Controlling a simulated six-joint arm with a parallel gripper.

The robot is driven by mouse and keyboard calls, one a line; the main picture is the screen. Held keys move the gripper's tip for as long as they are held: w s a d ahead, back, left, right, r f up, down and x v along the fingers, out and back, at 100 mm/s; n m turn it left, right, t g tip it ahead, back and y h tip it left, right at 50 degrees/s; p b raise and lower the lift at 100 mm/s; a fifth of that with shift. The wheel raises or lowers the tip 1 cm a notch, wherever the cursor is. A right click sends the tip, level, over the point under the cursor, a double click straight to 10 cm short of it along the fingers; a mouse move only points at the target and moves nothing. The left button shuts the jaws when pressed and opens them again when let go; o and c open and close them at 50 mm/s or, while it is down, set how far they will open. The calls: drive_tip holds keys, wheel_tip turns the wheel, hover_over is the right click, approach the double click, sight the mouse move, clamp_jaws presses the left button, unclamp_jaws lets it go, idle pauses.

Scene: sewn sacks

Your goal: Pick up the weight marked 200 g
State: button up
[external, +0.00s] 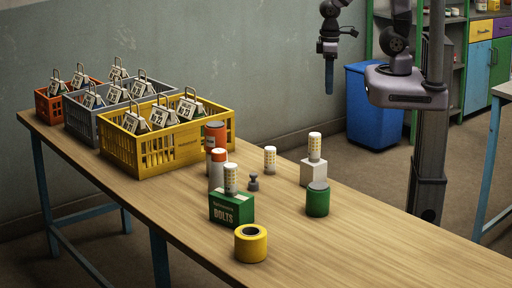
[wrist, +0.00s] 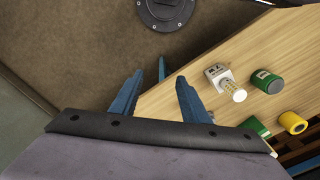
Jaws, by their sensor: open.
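A small dark grey knobbed weight (external: 253,181) stands upright on the wooden table (external: 400,245), among the canisters and right of the green box. Any marking on it is too small to read, so I cannot confirm 200 g. I cannot make it out in the wrist view. My gripper (external: 329,75) hangs beyond the table's far edge, above and to the right of the weight, well apart from it.
Yellow (external: 170,150), grey (external: 85,125) and red (external: 47,107) crates hold labelled, handled items at left. A green BOLTS box (external: 231,208), yellow roll (external: 251,244), green can (external: 317,200), white block (external: 312,174) and several canisters crowd mid-table. The table's right part is clear.

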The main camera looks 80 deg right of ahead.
wheel_tip(320, 180, up, 5)
drive_tip(key=w+a+f+n+t+h+b, duration=0.25)
drive_tip(key=w+a+n+b, duration=0.25)
drive_tip(key=w+n+b, duration=0.45)
drive_tip(key=w+a+f+n+t+h+b, duration=0.15)
drive_tip(key=w+a+n+h+b, duration=0.25)
drive_tip(key=w+n+b, duration=0.55)
drive_tip(key=a+r+n+t+h+b, duration=0.25)
drive_tip(key=a+n+t+b, duration=0.55)
drive_tip(key=a+b, duration=0.8)
drive_tip(key=n+g+p, duration=0.1)
drive_tip(key=p, duration=0.2)
approach(246, 186)
drive_tip(key=shift+w+d+r+y, duration=0.4)
drive_tip(key=shift+w+d+r, duration=0.45)
drive_tip(key=shift+d+r, duration=0.25)
drive_tip(key=shift+x, duration=3.75)
drive_tip(key=shift+w+a, duration=0.1)
drive_tip(key=shift+a, duration=0.1)
clamp_jaws()
